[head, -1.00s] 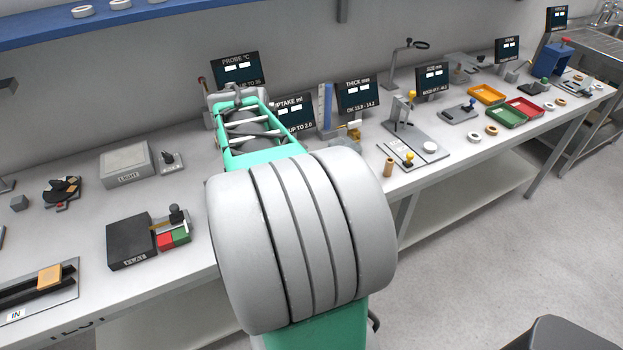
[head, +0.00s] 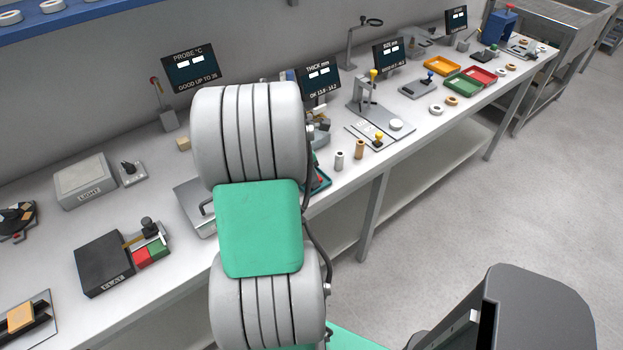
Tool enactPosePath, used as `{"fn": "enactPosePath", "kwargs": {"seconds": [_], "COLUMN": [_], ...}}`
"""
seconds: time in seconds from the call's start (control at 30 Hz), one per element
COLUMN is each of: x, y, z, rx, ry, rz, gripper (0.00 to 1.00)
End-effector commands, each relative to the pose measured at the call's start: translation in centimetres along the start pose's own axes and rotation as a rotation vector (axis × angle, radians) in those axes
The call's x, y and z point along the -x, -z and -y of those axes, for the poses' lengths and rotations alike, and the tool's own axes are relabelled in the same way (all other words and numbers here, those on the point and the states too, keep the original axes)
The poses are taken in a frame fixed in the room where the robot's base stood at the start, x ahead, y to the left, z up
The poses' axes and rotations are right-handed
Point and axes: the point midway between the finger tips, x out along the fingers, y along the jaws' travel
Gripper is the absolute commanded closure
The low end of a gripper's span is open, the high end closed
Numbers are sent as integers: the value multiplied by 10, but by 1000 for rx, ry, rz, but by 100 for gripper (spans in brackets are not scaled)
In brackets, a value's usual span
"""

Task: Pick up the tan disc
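Several small round pieces lie on the bench to the right. A tan, ring-like disc (head: 452,101) lies beside a white one (head: 436,109), in front of the green tray. Another tan disc (head: 511,68) lies farther back, past the red tray. I cannot tell which of them is the tan disc of the task. My grey and green arm fills the middle of the view. My gripper is not visible, and the arm hides part of the bench behind it.
Display screens stand along the back. The floor (head: 430,220) at right is open.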

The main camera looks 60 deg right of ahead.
Motion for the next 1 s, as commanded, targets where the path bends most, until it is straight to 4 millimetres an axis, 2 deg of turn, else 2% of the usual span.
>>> {"fn": "enactPosePath", "kwargs": {"seconds": [0.07,0.6,0.87,1.0], "x": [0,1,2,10], "y": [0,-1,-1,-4], "z": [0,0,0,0], "rx": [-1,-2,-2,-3], "ry": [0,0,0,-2], "rz": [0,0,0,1], "gripper": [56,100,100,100]}}
